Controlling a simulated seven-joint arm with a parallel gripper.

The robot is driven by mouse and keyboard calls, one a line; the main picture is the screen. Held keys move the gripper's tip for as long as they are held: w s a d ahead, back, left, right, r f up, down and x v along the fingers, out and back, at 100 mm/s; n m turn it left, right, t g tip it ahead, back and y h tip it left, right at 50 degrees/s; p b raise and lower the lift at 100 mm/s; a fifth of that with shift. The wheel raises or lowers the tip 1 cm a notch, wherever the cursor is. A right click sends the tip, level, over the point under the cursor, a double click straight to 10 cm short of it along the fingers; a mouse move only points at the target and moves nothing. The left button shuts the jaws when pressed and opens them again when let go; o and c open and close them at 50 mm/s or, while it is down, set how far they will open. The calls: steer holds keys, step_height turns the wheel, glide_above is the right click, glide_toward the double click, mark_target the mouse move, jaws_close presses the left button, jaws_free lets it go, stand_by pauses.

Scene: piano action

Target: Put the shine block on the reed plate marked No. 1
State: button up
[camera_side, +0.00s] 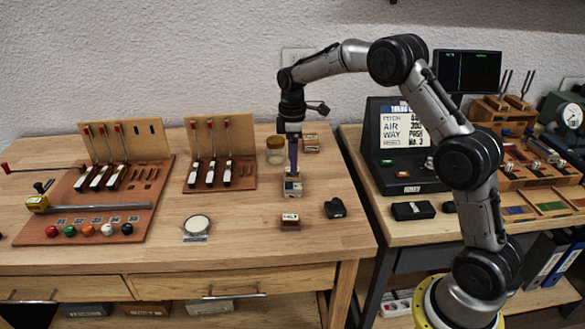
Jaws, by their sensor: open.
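My gripper (292,172) points straight down over the wooden bench and is open. Its fingertips are at or just above a small pale, labelled block (293,188); I cannot tell whether they touch it. A second small block (290,221), brown with a pale label, sits nearer the front edge. A third labelled block (311,143) is at the back. The labels are too small to read, so I cannot tell which is the shine block. Small grey plates (97,220) lie in a row on the left brown board; I cannot make out a No. 1.
Two hammer racks (220,172) and a board with several coloured balls (88,231) fill the left. Bare wood lies at front centre.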

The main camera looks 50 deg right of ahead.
step_height(320, 180, up, 8)
steer(key=shift+r, duration=0.2)
steer(key=s+a+r+m+t, duration=0.2)
steer(key=s+a+r, duration=0.25)
steer(key=s, duration=0.45)
steer(key=s+a+r+m+t, duration=0.1)
steer(key=s+a+r+m, duration=0.2)
steer(key=s+r, duration=0.4)
steer(key=s+a+f+m+t, duration=0.1)
steer(key=s+f+m, duration=0.1)
steer(key=s, duration=0.7)
steer(key=s+a+f+m+t, duration=0.1)
steer(key=s+f, duration=0.3)
steer(key=s, duration=0.5)
steer(key=shift+a+f+m+t, duration=0.35)
steer(key=shift+a+m, duration=0.15)
steer(key=shift+a, duration=0.25)
